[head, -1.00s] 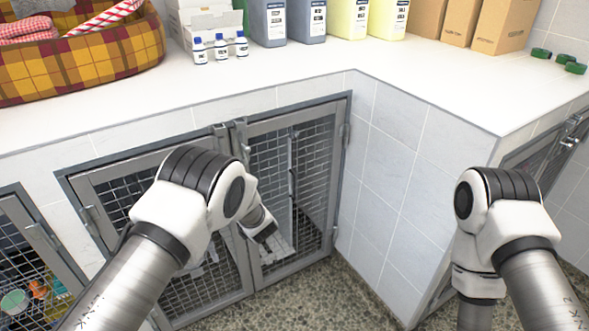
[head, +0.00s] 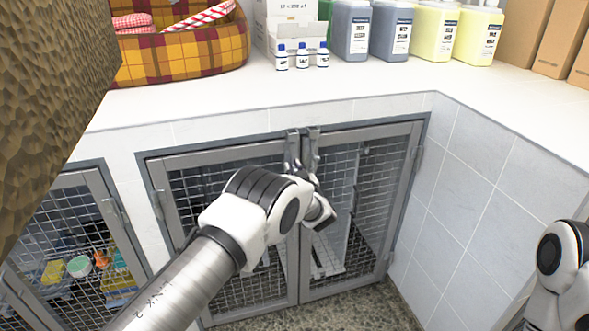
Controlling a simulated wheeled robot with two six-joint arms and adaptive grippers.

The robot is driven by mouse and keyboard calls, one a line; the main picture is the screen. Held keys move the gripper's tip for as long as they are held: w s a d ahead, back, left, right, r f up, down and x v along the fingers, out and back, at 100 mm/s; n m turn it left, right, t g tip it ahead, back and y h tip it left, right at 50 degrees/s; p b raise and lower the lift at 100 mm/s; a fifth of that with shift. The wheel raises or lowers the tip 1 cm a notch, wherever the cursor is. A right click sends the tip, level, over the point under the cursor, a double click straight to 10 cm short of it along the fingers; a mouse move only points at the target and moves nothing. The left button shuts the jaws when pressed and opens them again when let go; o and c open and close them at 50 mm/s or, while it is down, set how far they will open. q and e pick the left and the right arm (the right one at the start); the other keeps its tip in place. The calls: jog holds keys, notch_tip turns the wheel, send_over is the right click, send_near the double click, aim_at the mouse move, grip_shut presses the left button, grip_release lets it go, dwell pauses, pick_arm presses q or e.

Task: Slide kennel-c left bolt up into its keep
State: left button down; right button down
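A kennel with two grey-framed mesh doors stands below the counter: a left door (head: 225,185) and a right door (head: 365,195), both looking shut. No label shows, so I cannot tell if it is kennel-c. Metal bolt hardware (head: 293,152) sits at the top of the left door's inner edge, with similar hardware (head: 312,150) beside it on the right door. My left gripper (head: 321,213) is in front of the meeting edges, below this hardware; its fingers are too small and hidden to read. My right arm shows at the right edge, its gripper out of view.
A white counter (head: 190,100) overhangs the kennels. It holds a plaid basket (head: 190,55), small bottles (head: 302,57) and large jugs (head: 390,30). A brown textured block (head: 45,90) fills the upper left. Another mesh kennel (head: 75,245) is at left, a tiled wall (head: 480,190) at right.

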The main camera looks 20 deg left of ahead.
aim_at(293, 156)
pick_arm(q)
jog(key=shift+w+r+p, duration=0.1)
jog(key=shift+r+p, duration=0.7)
jog(key=shift+r, duration=1.2)
jog(key=shift+f, duration=0.1)
jog(key=c, duration=1.2)
grip_release()
jog(key=shift+c, duration=0.2)
jog(key=shift+f, duration=0.1)
jog(key=shift+s+d, duration=0.2)
jog(key=shift+s, duration=0.1)
jog(key=v, duration=0.7)
